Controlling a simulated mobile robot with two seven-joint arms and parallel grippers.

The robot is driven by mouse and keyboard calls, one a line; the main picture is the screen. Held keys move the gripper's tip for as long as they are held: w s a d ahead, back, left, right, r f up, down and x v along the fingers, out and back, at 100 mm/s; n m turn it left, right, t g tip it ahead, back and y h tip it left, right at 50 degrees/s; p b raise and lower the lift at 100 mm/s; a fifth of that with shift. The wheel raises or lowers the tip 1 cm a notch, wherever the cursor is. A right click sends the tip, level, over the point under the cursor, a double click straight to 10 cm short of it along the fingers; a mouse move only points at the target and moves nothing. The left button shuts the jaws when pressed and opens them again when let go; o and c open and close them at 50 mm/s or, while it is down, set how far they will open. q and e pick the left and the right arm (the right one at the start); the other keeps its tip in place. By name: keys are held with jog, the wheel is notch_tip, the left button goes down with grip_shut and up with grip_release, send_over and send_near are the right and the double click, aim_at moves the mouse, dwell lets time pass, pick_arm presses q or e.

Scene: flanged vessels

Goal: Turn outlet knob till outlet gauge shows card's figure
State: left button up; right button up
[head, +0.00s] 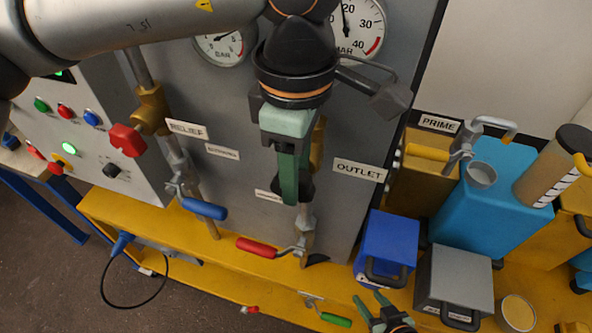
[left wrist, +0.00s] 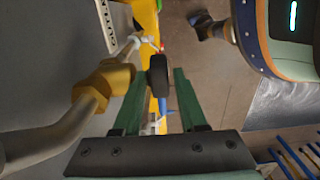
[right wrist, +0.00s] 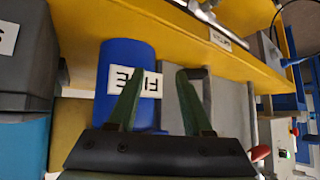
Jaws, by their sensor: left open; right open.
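The outlet gauge (head: 362,32) is at the top of the panel, partly hidden by my left arm. Its needle points nearly straight up, near the 20. The OUTLET label (head: 359,170) is below it. My left gripper (head: 290,197) is open in front of the brass outlet valve (head: 318,150), which also shows in the left wrist view (left wrist: 103,84). There the dark knob (left wrist: 158,76) lies between the open fingertips; contact cannot be told. My right gripper (head: 380,305) is open and empty, low at the front. I cannot make out a card with a figure.
A red-handled lever (head: 257,247) and a blue-handled lever (head: 204,208) stick out below the valves. The red relief knob (head: 127,140) is to the left.

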pick_arm(q)
jog(key=shift+f, duration=0.55)
grip_shut()
